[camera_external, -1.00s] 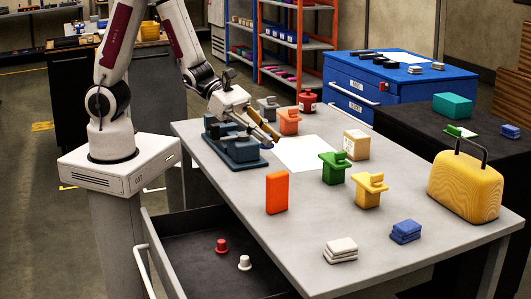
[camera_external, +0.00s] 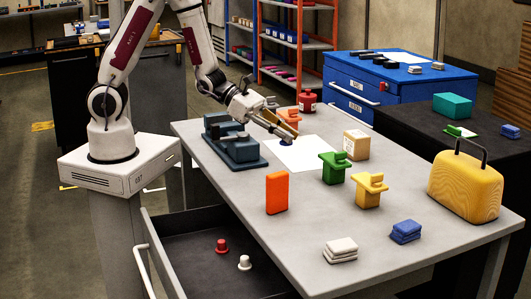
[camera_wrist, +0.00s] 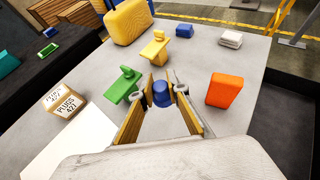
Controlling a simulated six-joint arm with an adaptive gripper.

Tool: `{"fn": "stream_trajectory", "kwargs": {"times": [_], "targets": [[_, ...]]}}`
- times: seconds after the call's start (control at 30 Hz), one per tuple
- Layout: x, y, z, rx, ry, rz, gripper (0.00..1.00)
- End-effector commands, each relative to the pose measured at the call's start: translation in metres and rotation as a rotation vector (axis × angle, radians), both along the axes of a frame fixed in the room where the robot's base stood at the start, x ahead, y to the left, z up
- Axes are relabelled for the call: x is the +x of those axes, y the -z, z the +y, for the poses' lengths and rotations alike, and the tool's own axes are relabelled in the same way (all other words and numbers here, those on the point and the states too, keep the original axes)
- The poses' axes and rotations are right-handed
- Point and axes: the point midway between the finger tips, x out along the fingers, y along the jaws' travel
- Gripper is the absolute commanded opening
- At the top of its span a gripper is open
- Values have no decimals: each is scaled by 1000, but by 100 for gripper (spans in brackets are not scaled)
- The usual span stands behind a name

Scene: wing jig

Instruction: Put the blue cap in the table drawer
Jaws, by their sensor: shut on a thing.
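The blue cap (camera_wrist: 162,93) is between the fingertips of my gripper (camera_wrist: 163,88) in the wrist view. The gripper is shut on it, with the wooden-coloured fingers to either side. In the external view my gripper (camera_external: 286,133) is above the far part of the table, near the white sheet; the cap there is too small to make out clearly. The table drawer (camera_external: 205,235) is pulled open at the lower left. Inside it are a red cap (camera_external: 221,245) and a white cap (camera_external: 245,262), both upright.
A dark blue-grey fixture (camera_external: 238,150) stands left of the gripper. An orange block (camera_external: 277,193), a green piece (camera_external: 334,168), a yellow piece (camera_external: 369,190) and a cardboard box (camera_external: 356,145) stand on the table. The near-left table top is mostly clear.

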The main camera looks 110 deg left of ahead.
Motion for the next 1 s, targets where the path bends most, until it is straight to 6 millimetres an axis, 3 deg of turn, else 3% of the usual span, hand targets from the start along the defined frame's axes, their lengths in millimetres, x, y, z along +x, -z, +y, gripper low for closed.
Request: {"fn": "stream_trajectory", "kwargs": {"times": [0.53, 1.0], "targets": [[7, 25, 138, 1, -84, 0, 4], [-10, 46, 250, 2, -66, 1, 4]]}}
